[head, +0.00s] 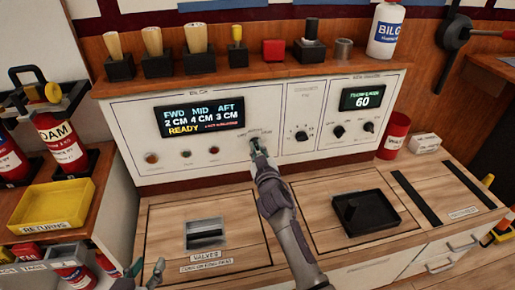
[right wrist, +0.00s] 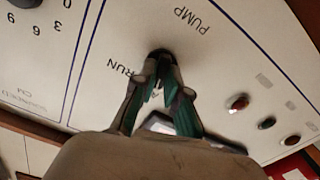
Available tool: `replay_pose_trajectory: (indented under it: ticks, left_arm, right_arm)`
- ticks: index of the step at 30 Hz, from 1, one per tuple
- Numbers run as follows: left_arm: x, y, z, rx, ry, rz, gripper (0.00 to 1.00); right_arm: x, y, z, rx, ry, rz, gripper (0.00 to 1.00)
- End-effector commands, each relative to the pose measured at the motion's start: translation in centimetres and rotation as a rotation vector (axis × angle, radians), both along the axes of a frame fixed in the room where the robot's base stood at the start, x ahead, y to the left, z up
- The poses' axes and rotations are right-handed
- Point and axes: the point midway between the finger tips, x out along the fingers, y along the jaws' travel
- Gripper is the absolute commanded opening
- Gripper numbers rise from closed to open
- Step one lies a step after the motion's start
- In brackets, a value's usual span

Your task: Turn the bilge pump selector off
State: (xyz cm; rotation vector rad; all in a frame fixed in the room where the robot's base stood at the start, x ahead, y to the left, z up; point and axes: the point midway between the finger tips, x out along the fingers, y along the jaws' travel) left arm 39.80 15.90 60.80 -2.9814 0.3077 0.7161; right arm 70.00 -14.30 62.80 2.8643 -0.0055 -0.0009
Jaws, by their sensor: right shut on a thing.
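The bilge panel (head: 220,172) is a white upright face with a lit display (head: 202,117) reading FWD 2 CM, MID 4 CM, AFT 3 CM and READY. My right gripper (head: 257,146) reaches up to the panel, right of the display. In the right wrist view its fingertips (right wrist: 161,68) are shut on the dark pump selector knob (right wrist: 160,52), under the word PUMP. RUN shows left of the knob; another label is mostly hidden by the fingers. The knob's pointing direction is hidden. My left gripper (head: 148,266) is at the lower left, open and empty, away from the panel.
More knobs (head: 302,135) sit on the panel to the right, beside a display (head: 362,97) reading 60. Indicators (head: 186,153) sit below the main display. The wooden counter holds a valves hatch (head: 207,234) and a black tray (head: 388,225). A red can (head: 394,135) stands right.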

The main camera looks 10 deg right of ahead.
Motion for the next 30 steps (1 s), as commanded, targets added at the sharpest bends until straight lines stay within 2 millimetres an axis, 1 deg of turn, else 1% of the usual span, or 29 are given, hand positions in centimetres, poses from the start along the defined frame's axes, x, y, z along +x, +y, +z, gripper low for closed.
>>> replay_pose_trajectory:
  ticks: [9,15,22,30]
  left_arm:
    - [-0.39,0.25,-0.49,0.008,0.032,0.004,0.40]
    - [-0.48,0.31,-0.60,0.010,0.042,0.005,0.40]
    - [-0.55,0.35,-0.69,0.011,0.048,0.005,0.40]
    - [-0.55,0.36,-0.67,0.011,0.048,0.005,0.40]
  right_arm:
    - [-0.01,0.10,-0.05,-0.269,0.001,0.001,0.00]
    - [0.00,0.12,-0.09,-0.398,0.002,0.001,0.00]
    - [-0.01,0.16,-0.13,-0.490,0.003,0.001,0.00]
    - [-0.01,0.20,-0.15,-0.525,0.003,0.001,0.00]
